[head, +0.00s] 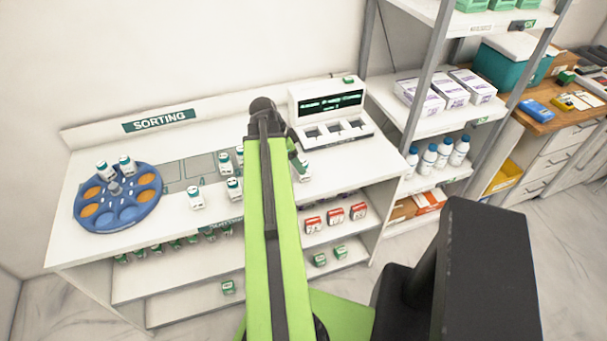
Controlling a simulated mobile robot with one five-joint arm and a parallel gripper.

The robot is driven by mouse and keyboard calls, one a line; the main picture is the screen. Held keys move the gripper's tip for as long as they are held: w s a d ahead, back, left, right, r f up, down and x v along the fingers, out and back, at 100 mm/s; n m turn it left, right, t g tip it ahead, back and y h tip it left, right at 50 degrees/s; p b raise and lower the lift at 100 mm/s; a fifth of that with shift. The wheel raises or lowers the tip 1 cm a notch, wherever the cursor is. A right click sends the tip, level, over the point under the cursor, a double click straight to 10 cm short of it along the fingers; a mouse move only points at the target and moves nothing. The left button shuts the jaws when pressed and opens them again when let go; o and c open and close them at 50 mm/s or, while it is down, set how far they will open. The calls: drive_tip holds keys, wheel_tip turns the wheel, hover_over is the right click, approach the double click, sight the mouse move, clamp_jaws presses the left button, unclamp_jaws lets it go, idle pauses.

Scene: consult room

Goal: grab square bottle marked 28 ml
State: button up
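Several small white square bottles with green labels or caps stand on the white sorting table (150,233). One bottle (195,198) stands in front, with another bottle (234,190) to its right. Two more (225,163) (240,156) stand behind them. Another bottle (303,172) stands just right of my arm, partly hidden. Two bottles (105,171) (127,166) sit in the blue round tray (117,215) at the left. The markings are too small to read, so I cannot tell which is 28 ml. My green arm reaches over the table; my gripper is not visible.
A white device (329,103) with a display stands at the table's back right. Shelves below hold red-labelled boxes (335,216) and green-labelled items (228,287). A rack at right holds cartons (419,95) and blue-capped bottles (444,152). The table's front middle is clear.

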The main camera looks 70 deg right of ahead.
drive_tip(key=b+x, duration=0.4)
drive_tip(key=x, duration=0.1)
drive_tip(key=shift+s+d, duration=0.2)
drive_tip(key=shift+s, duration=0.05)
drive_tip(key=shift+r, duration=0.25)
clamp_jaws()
